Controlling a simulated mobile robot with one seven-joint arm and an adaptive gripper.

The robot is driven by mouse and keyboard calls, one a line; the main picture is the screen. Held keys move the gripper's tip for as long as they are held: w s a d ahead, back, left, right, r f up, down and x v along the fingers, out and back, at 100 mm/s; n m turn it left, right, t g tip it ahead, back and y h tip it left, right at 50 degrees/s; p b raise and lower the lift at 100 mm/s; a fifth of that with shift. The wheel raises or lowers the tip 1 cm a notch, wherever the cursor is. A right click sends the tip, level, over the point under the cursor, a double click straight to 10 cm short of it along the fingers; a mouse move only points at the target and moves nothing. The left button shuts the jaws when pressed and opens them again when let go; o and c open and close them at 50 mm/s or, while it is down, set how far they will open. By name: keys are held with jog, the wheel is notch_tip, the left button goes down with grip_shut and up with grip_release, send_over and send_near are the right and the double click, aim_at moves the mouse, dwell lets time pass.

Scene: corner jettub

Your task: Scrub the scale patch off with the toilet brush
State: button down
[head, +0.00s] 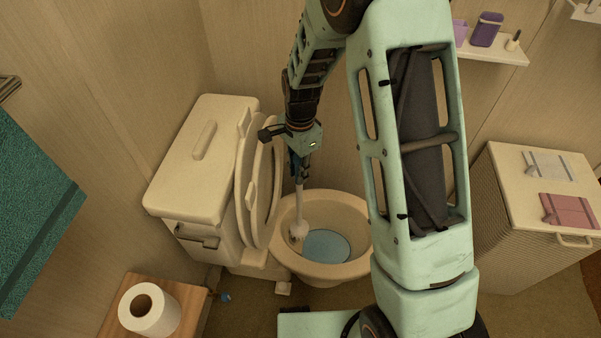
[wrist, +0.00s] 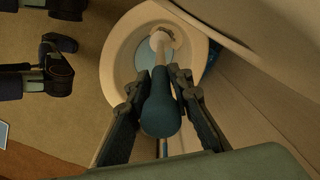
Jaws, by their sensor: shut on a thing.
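My gripper (head: 299,170) is above the toilet bowl (head: 359,217), shut on the toilet brush (head: 299,205). The brush points down, with its pale head inside the bowl at the left inner wall, beside the blue water (head: 327,246). In the wrist view my gripper (wrist: 157,84) has its two fingers on either side of the brush's dark teal handle (wrist: 160,112). The pale brush head (wrist: 158,38) is in the bowl, near its far wall. I cannot make out the scale patch clearly; the brush head may cover it.
The raised lid and seat (head: 262,185) stand close left of my gripper, in front of the cistern (head: 198,170). A paper roll (head: 149,308) sits on a wooden stand at the lower left. A hamper (head: 520,225) with folded cloths stands at the right.

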jog(key=shift+d+f+b, duration=0.15)
jog(key=shift+f+b, duration=0.5)
jog(key=shift+f, duration=0.3)
jog(key=shift+d+f+b, duration=0.15)
jog(key=shift+f+b, duration=0.5)
jog(key=shift+f, duration=0.3)
jog(key=shift+a+f, duration=0.35)
jog(key=shift+f, duration=0.05)
jog(key=shift+w, duration=0.1)
jog(key=shift+w+d+r, duration=0.1)
jog(key=shift+w+d, duration=0.2)
jog(key=shift+w, duration=0.65)
jog(key=shift+w+d, duration=0.1)
jog(key=shift+w, duration=0.8)
